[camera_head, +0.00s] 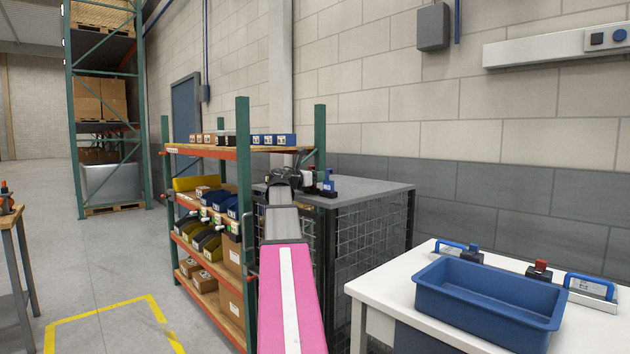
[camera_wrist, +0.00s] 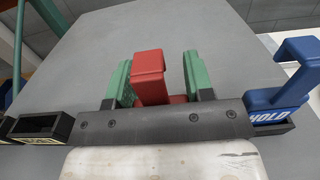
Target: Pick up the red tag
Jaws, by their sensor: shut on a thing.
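The red tag (camera_wrist: 150,72) is a hook-shaped red piece, upright between the two green fingers of my gripper (camera_wrist: 160,80) in the wrist view. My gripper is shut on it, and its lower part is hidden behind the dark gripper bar. I cannot tell whether the tag is clear of its holder. A blue hook-shaped tag marked HOLD (camera_wrist: 284,94) stands in a black holder to the right. In the head view, my gripper (camera_head: 305,178) is over the grey cabinet top, and the red tag is too small to make out surely.
A black empty slot (camera_wrist: 40,128) is at the left in the wrist view. The grey cabinet top (camera_head: 375,190) is largely clear. A shelf rack (camera_head: 243,215) stands left of my arm. A white table (camera_head: 385,292) with a blue tray (camera_head: 485,318) is at right.

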